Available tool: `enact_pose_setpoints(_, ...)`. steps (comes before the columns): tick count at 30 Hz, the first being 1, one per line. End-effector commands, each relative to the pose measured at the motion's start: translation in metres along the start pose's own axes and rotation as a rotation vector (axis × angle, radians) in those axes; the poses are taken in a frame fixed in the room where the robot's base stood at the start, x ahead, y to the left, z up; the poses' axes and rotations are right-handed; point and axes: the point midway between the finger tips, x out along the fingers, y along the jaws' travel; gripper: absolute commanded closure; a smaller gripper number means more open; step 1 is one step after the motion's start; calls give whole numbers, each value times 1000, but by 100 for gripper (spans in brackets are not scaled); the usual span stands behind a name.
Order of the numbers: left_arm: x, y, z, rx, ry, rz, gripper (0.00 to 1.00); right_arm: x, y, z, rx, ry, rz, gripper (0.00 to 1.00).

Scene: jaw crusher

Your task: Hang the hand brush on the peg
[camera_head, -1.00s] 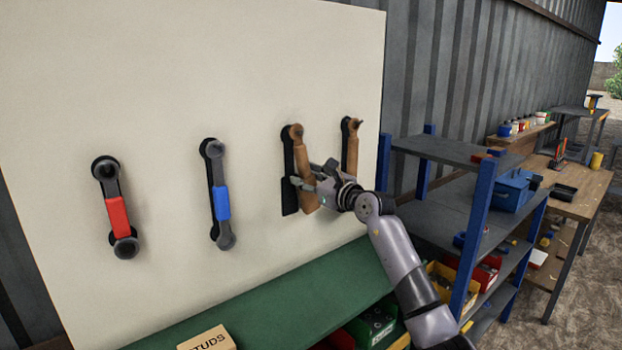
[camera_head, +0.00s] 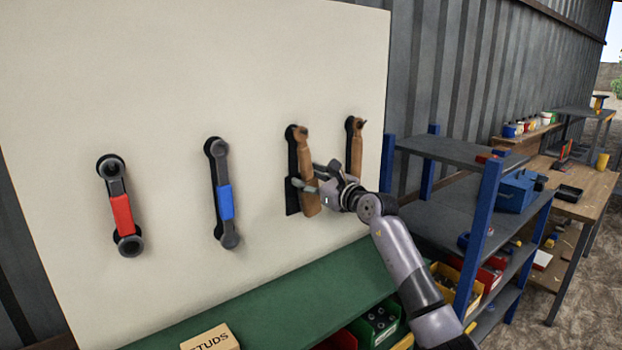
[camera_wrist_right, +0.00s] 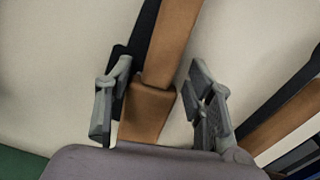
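The hand brush (camera_head: 304,158), brown and wooden, hangs upright on the pale board by its top end, in front of a black silhouette. Its peg is hidden behind or at that top end. My right gripper (camera_head: 309,178) is at the lower part of the brush, with a finger on either side. In the right wrist view the brush's wooden block (camera_wrist_right: 147,111) lies between the spread fingers of my right gripper (camera_wrist_right: 155,105), with a clear gap at the right finger and little or none at the left. My left gripper is not in view.
A second wooden-handled tool (camera_head: 356,148) hangs close to the right. Red-banded (camera_head: 121,210) and blue-banded (camera_head: 224,195) wrenches hang to the left. A green bench top (camera_head: 270,305) lies below the board, and a blue-post shelf (camera_head: 480,215) stands right.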

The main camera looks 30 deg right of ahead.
Motion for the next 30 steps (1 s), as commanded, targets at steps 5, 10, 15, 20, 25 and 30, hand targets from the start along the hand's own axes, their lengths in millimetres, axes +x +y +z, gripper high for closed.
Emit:
enact_pose_setpoints(5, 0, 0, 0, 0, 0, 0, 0, 0, 0, 0, 0, 0, 0, 37)
enact_pose_setpoints(10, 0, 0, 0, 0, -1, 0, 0, 0, 0, 0, 0, -1, -1, 36)
enact_pose_setpoints(15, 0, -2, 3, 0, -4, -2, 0, -2, 0, 0, 0, 1, 0, 36)
enact_pose_setpoints(20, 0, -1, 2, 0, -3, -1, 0, -18, -1, -2, -3, 3, -1, 36)
enact_pose_setpoints(25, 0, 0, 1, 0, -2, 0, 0, -53, -1, -2, -4, 2, -1, 36)
enact_pose_setpoints(30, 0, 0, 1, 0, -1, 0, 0, -87, 0, -2, -4, 3, 0, 36)
